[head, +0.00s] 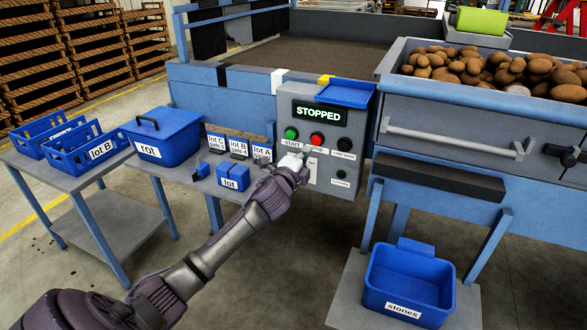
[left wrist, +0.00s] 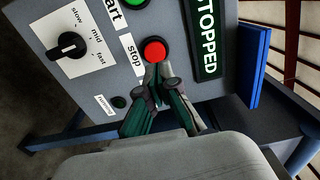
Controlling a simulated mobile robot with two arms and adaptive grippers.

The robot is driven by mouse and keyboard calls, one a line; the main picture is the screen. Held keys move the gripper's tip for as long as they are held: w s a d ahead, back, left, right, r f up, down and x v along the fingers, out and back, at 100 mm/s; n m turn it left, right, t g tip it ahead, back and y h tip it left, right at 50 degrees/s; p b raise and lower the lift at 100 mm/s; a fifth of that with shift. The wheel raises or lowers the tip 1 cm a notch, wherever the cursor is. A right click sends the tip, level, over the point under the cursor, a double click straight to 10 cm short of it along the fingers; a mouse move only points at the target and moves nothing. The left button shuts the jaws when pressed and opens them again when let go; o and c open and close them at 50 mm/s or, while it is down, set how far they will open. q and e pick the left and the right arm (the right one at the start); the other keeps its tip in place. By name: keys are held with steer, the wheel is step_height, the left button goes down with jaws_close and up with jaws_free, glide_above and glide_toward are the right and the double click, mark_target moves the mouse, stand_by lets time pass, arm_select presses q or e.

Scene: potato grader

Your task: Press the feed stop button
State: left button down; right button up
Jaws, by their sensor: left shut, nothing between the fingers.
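The red stop button (head: 316,139) is on the grey control panel (head: 318,180), right of the green start button (head: 291,133). The display (head: 319,113) above reads "STOPPED". My left gripper (head: 306,150) is shut and empty, just below the red button, partly covering its "stop" label. In the left wrist view, the fingertips (left wrist: 158,68) are together at the near edge of the red button (left wrist: 154,51). I cannot tell whether they touch it. My right gripper is not in view.
A black speed knob (left wrist: 71,45) and small buttons share the panel. A blue tray (head: 346,93) sits on top. The potato hopper (head: 470,100) stands right, the blue stones bin (head: 408,285) below. The rot bin (head: 163,135) and lot crates are left.

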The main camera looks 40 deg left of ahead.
arm_select(q)
steer(key=v, duration=0.7)
steer(key=shift+f+p, duration=0.2)
steer(key=shift+p, duration=0.1)
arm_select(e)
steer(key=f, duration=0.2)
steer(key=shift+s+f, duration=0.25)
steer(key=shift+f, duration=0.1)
